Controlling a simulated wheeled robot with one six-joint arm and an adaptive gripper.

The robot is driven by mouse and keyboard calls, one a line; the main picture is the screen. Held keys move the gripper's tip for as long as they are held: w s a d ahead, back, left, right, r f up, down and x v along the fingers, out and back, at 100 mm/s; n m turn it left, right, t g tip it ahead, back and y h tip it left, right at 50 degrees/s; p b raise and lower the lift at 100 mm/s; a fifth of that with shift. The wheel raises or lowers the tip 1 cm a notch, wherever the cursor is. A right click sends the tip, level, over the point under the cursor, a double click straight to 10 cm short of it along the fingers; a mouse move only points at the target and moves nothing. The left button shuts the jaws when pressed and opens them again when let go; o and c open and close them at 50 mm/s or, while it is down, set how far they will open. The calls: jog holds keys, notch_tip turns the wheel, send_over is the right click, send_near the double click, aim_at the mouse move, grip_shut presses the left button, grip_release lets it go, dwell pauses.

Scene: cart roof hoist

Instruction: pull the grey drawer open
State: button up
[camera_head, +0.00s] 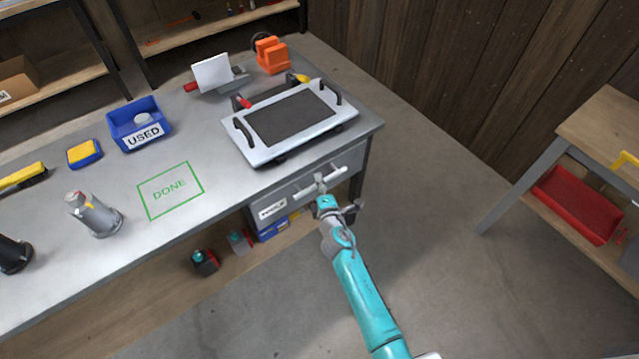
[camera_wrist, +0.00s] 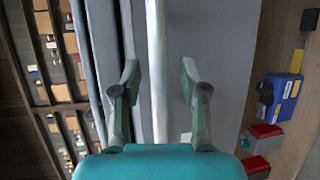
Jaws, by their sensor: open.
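The grey drawer (camera_head: 348,163) is under the right end of the workbench, with a white label on its front. Its front looks about in line with the bench frame. A pale bar handle (camera_head: 333,177) runs across the front. My gripper (camera_head: 321,188) is at the handle, reaching in from the front. In the wrist view my gripper (camera_wrist: 160,78) is open, with the handle bar (camera_wrist: 157,50) running between its two fingers. Gaps show on both sides of the bar, and I cannot tell whether either finger touches it. The grey drawer front (camera_wrist: 225,60) is behind.
On the bench (camera_head: 215,190) are a white tray (camera_head: 257,152) with black handles, an orange device (camera_head: 271,54), a blue USED bin (camera_head: 139,124) and a green DONE outline (camera_head: 170,190). Small bottles and a blue box stand below. The floor (camera_head: 430,220) in front is clear.

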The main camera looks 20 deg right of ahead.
jog(key=shift+w, duration=0.35)
grip_shut()
jog(key=shift+s+f, duration=0.1)
